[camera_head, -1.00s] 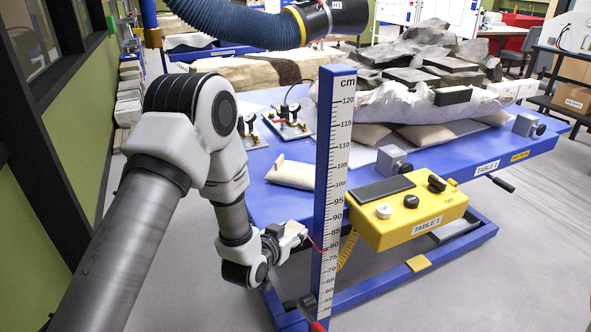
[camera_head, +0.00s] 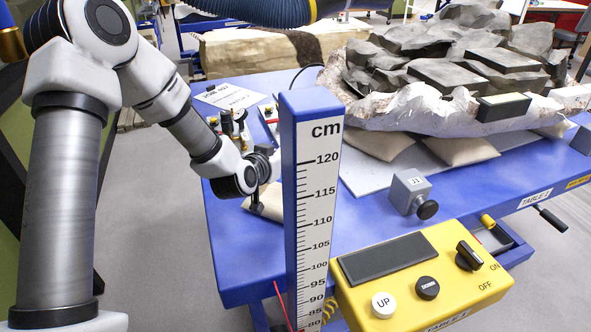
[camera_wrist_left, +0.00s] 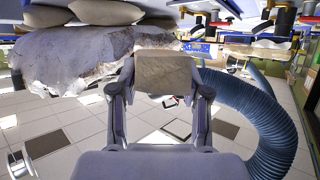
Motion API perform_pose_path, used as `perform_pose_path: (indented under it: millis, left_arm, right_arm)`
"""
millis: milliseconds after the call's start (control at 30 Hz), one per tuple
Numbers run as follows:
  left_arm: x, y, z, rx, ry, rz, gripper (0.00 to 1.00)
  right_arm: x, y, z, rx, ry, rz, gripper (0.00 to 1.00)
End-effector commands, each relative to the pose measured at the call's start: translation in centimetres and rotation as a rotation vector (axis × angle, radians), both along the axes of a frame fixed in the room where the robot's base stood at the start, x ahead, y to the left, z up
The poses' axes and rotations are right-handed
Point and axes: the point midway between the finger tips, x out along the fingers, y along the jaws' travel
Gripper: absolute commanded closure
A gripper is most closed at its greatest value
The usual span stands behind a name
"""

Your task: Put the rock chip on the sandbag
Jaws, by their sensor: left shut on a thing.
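My left gripper (camera_wrist_left: 166,88) is shut on the rock chip (camera_wrist_left: 168,71), a tan, rough block held between its two fingers in the left wrist view. In the head view the wrist end of my left gripper (camera_head: 262,166) reaches in from the left over the blue table, and the blue scale post hides its fingertips and the chip. A small beige sandbag (camera_head: 270,203) lies on the table just below it, partly covered by the gripper and the post. I cannot tell whether the chip touches the sandbag. My right gripper is not in view.
The blue scale post (camera_head: 305,190) stands close in front of my left gripper. A yellow control box (camera_head: 440,265) is at the front right. A large fossil block in a white jacket (camera_head: 410,112) rests on other sandbags (camera_head: 462,150). A blue hose (camera_wrist_left: 250,110) curves beside the gripper.

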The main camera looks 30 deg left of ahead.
Motion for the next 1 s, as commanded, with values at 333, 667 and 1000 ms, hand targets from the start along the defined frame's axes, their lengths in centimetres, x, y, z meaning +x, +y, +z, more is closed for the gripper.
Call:
perform_pose_path:
  millis: [333, 667, 1000]
  left_arm:
    - [-0.1, 0.0, -6.6, 0.001, 0.004, -0.001, 0.93]
    - [-0.2, 0.0, -9.6, 0.000, 0.000, 0.000, 0.93]
    - [-0.2, -0.1, -9.9, 0.000, 0.001, 0.000, 0.28]
  right_arm:
    - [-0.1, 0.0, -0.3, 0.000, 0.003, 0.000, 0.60]
    - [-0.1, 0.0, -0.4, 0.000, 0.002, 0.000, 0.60]
    - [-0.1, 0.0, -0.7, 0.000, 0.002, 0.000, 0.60]
